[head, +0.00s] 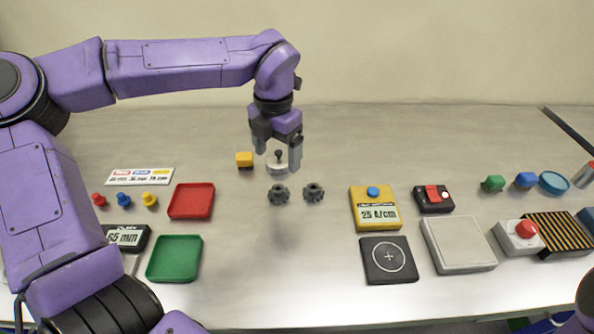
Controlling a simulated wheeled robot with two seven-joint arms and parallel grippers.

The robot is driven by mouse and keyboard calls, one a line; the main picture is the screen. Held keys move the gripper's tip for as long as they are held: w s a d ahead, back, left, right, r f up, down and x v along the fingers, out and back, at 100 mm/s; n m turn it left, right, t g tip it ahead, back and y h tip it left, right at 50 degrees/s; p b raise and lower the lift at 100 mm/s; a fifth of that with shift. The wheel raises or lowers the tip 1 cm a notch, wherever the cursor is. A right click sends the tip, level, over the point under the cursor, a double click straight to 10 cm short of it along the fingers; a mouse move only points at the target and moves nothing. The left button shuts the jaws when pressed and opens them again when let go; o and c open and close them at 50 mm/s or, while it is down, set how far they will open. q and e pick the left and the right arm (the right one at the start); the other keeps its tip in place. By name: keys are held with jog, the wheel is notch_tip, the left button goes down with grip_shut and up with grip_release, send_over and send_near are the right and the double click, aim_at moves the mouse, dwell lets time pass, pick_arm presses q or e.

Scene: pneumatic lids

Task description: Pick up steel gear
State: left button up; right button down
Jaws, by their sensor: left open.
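Two dark grey toothed gears lie side by side on the metal table (330,240), a left gear (278,194) and a right gear (314,192). I cannot tell which of them is the steel gear. My left gripper (278,162) points down just behind the left gear, with its fingers apart. A pale round piece with a dark knob (279,166) shows between and behind the fingers, partly hidden by them. I cannot see any contact with it. Only a purple piece of my right arm shows at the bottom right corner; its gripper is out of view.
A yellow block (244,159) stands left of the gripper. A red tray (191,201) and a green tray (174,259) lie left. A yellow meter (376,216), a black pad (388,268) and a grey plate (457,253) lie right. The table in front of the gears is clear.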

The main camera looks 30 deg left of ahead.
aim_at(279, 188)
pick_arm(q)
jog(key=f, duration=0.2)
jog(key=s+f, duration=0.1)
jog(key=f, duration=0.1)
jog(key=shift+s+f, duration=0.15)
jog(key=f, duration=0.1)
jog(key=f+p, duration=0.1)
jog(key=f, duration=0.3)
jog(key=shift+w+d+f+p, duration=0.1)
jog(key=shift+w+f+p, duration=0.1)
jog(key=shift+w+p, duration=0.15)
jog(key=shift+f, duration=0.2)
jog(key=c, duration=1)
jog(key=shift+r, duration=0.15)
jog(key=c, duration=0.4)
pick_arm(e)
jog(key=shift+s+r, duration=0.2)
jog(key=shift+r, duration=0.65)
